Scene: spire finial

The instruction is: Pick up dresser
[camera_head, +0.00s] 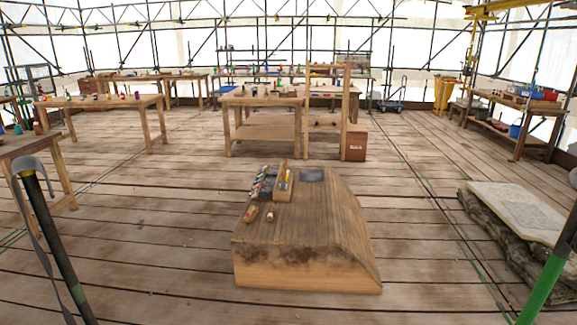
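A worn wooden block (315,235) with a sloping right side stands on the floor in front of me. Two small wooden-coloured pieces (251,214) lie on its top at the left. Behind them a small open tray (283,190) holds thin tools, with a cluster of dark and light tools (262,184) beside it. A flat dark grey piece (312,175) lies at the block's far end. These things are too small to tell which, if any, is the dresser. My gripper is not in view.
Workbenches (262,100) with small items stand at the back, with others at left (100,103) and right (520,103). A reddish-brown box (355,146) stands by the middle bench. Plank floor around the block is mostly clear.

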